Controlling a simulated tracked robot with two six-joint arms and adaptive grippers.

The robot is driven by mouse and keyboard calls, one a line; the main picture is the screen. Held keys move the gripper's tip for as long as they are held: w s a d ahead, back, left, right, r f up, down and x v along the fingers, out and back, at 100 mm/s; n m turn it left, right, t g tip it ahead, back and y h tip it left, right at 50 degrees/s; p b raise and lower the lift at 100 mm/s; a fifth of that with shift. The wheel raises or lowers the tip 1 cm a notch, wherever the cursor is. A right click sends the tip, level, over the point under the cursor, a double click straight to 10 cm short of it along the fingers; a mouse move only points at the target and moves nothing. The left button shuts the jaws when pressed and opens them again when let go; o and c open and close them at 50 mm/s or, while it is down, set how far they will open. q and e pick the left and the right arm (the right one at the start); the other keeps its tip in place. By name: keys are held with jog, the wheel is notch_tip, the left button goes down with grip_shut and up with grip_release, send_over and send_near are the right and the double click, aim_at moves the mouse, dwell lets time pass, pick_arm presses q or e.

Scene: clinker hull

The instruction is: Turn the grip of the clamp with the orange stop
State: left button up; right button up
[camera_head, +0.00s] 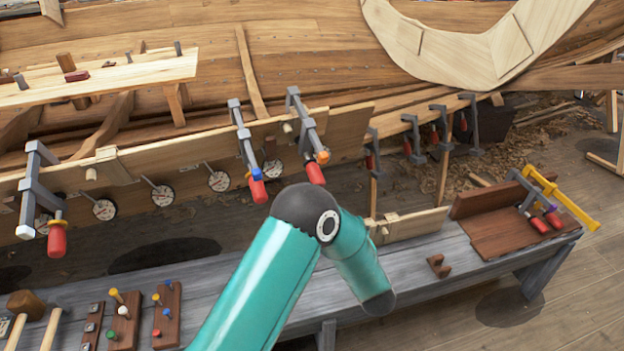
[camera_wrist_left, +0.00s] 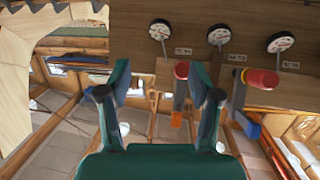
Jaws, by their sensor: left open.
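The clamp with the orange stop (camera_head: 322,157) hangs on the plank edge near the middle of the head view, its red grip (camera_head: 315,173) pointing down. In the left wrist view its orange stop (camera_wrist_left: 176,118) and red grip (camera_wrist_left: 181,70) show between the fingers, nearer the right one. My left gripper (camera_wrist_left: 161,82) is open and empty. Its fingers point towards the clamp, and no touch is visible; the exact gap cannot be told. Neither gripper shows in the head view, where one teal arm of mine bends at the centre.
A clamp with a blue stop (camera_head: 257,174) hangs just left; its red grip (camera_wrist_left: 260,78) is close to my right finger in the wrist view. Another clamp (camera_head: 35,190) hangs far left. Round gauges (camera_head: 219,181) line the plank. A grey bench (camera_head: 430,262) runs below.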

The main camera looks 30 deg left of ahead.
aim_at(314, 174)
pick_arm(q)
notch_tip(314, 174, up, 5)
jog(key=a+n+g+y, duration=0.2)
jog(key=y, duration=0.2)
jog(key=p+x, duration=0.2)
jog(key=x, duration=1.3)
jog(key=shift+a+f+p, duration=0.1)
jog(key=shift+a+p, duration=0.25)
jog(key=shift+a, duration=0.05)
jog(key=c, duration=1)
jog(key=shift+a, duration=0.25)
jog(key=shift+c, duration=0.8)
jog(key=shift+d, duration=0.2)
